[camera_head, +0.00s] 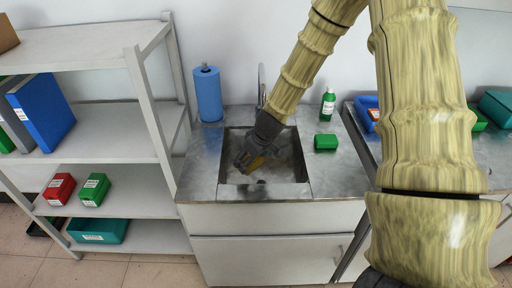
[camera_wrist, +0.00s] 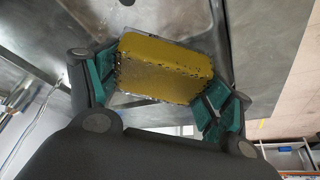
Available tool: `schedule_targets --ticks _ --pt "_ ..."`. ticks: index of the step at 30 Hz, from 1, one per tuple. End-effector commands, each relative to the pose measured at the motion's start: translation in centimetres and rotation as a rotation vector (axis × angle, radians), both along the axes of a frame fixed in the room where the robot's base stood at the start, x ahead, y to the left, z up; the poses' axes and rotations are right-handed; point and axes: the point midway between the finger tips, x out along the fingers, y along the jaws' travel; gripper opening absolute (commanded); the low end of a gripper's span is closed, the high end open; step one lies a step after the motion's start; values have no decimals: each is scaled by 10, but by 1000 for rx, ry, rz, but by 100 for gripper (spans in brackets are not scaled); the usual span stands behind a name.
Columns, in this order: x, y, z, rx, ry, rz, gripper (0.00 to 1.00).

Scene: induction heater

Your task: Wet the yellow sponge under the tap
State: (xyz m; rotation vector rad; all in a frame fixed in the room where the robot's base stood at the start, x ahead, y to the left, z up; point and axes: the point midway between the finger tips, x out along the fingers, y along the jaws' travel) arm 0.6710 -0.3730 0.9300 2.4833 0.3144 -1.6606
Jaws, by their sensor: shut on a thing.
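The yellow sponge (camera_wrist: 165,68) is a block held between the teal-padded fingers of my gripper (camera_wrist: 158,92). In the head view, my gripper (camera_head: 248,162) is down in the sink basin, and a bit of the sponge (camera_head: 257,162) shows at its tip. The sink (camera_head: 293,172) is a steel basin set in the counter. I cannot tell whether water is running or whether the sponge is wet.
A blue paper roll (camera_head: 208,94) stands left of the sink. A green bottle (camera_head: 328,104) and a green block (camera_head: 326,142) are on the counter to the right. White shelves (camera_head: 110,142) with boxes and binders stand at the left.

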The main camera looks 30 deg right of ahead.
Motion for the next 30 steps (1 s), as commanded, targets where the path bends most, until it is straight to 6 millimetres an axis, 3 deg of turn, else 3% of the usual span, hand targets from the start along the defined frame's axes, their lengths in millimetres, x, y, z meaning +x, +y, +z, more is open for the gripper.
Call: schedule_targets --ticks 18,30 --pt "-25 26 30 0 1 0 61" --pt "-28 29 32 -1 0 -1 61"
